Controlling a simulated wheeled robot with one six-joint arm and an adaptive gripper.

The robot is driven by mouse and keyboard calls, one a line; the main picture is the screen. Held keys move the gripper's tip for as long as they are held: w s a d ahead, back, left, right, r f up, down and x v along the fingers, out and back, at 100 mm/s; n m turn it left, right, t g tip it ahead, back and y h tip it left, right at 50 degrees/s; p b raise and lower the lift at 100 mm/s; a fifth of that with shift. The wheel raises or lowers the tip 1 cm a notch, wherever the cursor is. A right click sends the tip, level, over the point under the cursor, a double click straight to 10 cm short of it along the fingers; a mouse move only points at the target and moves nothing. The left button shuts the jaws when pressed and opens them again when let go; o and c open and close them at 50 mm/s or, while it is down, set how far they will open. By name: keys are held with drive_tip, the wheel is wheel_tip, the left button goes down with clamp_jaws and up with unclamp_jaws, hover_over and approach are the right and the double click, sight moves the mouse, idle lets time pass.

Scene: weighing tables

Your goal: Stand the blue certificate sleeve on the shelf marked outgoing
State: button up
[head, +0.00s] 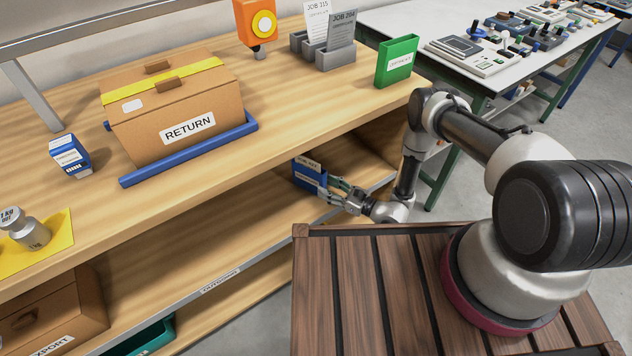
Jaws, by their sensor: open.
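The blue certificate sleeve (309,178), with a paper showing at its top, is upright on the right part of the shelf under the wooden tabletop. That shelf's front edge carries a label that reads outgoing (220,282). My gripper (335,188) is open at the right side of the sleeve, very close to it. I cannot tell whether the fingertips touch the sleeve or lie on both sides of its edge. The sleeve's base seems to rest on the shelf.
The shelf (190,230) is bare left of the sleeve. The tabletop above holds a RETURN carton (185,95) in a blue tray, a green sleeve (396,62), grey holders and a small blue box (70,156).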

drive_tip(key=shift+v, duration=2.1)
